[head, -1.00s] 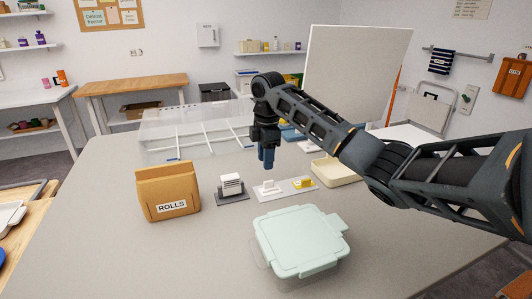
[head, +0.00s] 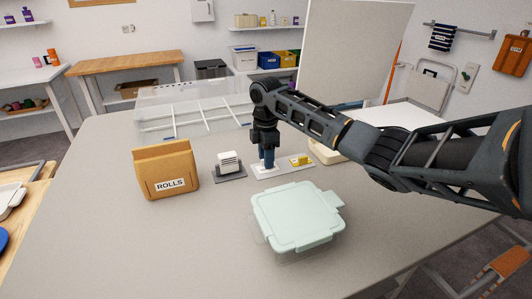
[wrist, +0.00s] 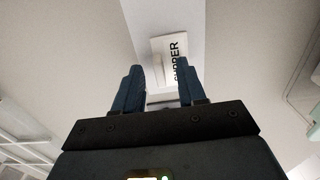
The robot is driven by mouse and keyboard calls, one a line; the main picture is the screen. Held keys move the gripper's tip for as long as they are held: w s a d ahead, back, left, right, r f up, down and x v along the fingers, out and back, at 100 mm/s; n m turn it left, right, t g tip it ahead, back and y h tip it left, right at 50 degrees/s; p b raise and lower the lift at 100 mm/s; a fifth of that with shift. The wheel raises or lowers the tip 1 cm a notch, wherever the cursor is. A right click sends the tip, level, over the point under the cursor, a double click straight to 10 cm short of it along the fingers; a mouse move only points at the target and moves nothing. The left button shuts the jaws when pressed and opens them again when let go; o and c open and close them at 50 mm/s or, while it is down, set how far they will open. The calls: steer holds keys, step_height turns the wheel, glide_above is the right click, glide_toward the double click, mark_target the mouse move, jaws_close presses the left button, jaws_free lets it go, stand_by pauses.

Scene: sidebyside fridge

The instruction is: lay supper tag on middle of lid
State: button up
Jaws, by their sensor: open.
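The supper tag (wrist: 170,45) is a white plate with dark letters, partly cut off by a raised white piece. It lies at the left end of a pale strip (head: 283,168). My gripper (head: 267,166) points down over that end. In the wrist view, my open gripper (wrist: 160,75) has one blue finger on each side of the tag's near part; contact cannot be told. The pale mint lid (head: 297,215) sits flat on a clear box in front of the strip, with nothing on it.
A yellow piece (head: 301,160) sits at the strip's right end. A dark holder with white cards (head: 229,165) and a brown ROLLS bag (head: 166,172) stand to the left. A cream tray (head: 327,151) is behind my arm. The table (head: 200,245) is clear left of the lid.

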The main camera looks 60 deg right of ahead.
jaws_close()
stand_by(0.6)
